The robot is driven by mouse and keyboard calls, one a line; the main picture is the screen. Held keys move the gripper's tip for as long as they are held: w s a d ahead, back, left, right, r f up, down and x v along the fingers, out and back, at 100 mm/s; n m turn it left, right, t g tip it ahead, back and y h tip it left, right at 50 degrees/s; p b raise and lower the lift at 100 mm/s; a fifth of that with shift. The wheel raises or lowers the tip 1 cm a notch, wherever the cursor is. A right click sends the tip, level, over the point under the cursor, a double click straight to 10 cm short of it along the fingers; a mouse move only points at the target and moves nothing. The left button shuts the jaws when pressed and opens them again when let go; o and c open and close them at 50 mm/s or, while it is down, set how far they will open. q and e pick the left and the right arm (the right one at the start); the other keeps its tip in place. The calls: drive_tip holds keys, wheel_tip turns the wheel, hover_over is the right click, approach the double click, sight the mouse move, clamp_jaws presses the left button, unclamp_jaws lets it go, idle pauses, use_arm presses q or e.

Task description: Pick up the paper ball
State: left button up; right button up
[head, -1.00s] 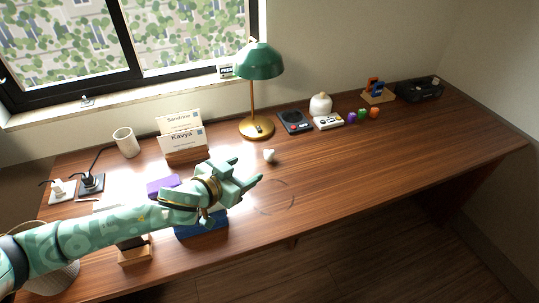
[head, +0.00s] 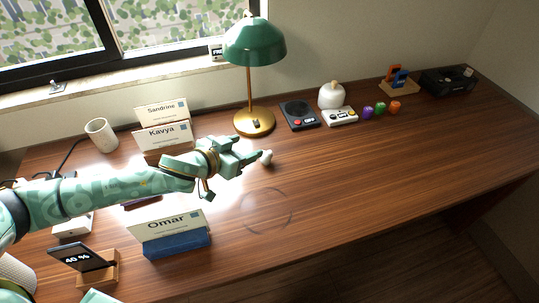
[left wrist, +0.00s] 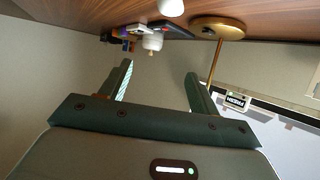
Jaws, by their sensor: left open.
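The paper ball (head: 266,157) is a small white lump on the wooden desk, in front of the green lamp. In the left wrist view, a white lump at the top edge (left wrist: 170,7) looks like the same ball, partly cut off. My left gripper (head: 254,158) is open and empty, with its fingertips close beside the ball on its left. In the head view a finger overlaps the ball's edge, so I cannot tell whether they touch. In the left wrist view the space between the fingers (left wrist: 158,72) is empty. My right gripper is not in view.
The lamp (head: 254,122) stands behind the ball. Name cards (head: 165,137) stand behind my left arm, and the Omar card (head: 172,228) in front of it. A white mug (head: 101,135) is at the left. The desk right of the ball (head: 370,160) is clear.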

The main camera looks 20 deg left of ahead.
use_arm(q)
drive_tip(key=b, duration=0.4)
approach(262, 159)
drive_tip(key=shift+w+d+r, duration=0.15)
drive_tip(key=shift+w+d, duration=0.05)
drive_tip(key=shift+w, duration=0.4)
drive_tip(key=shift+w+d+r, duration=0.1)
drive_tip(key=shift+w+d, duration=0.15)
drive_tip(key=shift+w, duration=0.3)
drive_tip(key=b+x, duration=0.3)
drive_tip(key=x, duration=0.4)
drive_tip(key=shift+w+f, duration=0.1)
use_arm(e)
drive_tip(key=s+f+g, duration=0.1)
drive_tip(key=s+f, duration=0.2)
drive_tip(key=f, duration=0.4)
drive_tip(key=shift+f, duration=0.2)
use_arm(q)
drive_tip(key=shift+c, duration=0.6)
drive_tip(key=c, duration=0.9)
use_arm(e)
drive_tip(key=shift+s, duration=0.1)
